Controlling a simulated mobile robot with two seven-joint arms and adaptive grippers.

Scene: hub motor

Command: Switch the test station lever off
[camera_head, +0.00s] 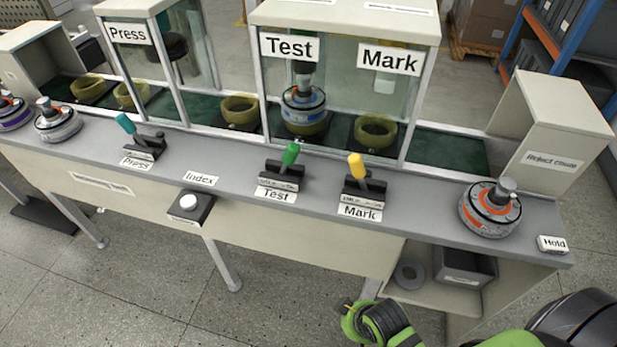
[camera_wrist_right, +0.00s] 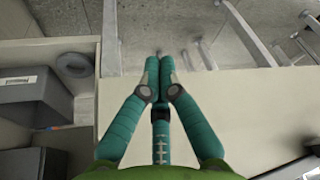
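The test lever has a green handle (camera_head: 290,154) on a dark base (camera_head: 281,179), behind a "Test" label on the grey bench top. Its handle stands nearly upright, with its top leaning slightly right. Behind it, a blue-banded hub motor (camera_head: 304,108) sits in the test station behind glass. My right gripper (camera_wrist_right: 159,72) shows in the right wrist view with its two teal fingers brought together and nothing visible between them. It is beside the bench's front panel, well away from the lever. A green and black part of my right arm shows at the bottom of the head view. My left gripper is out of view.
The press lever (camera_head: 126,124) stands left and the yellow mark lever (camera_head: 357,166) right. An index button (camera_head: 189,203) sits at the front edge. An orange-banded hub motor (camera_head: 490,208) stands near the "Hold" label. A shelf below holds a grey bin (camera_head: 464,266) and a ring (camera_head: 409,273).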

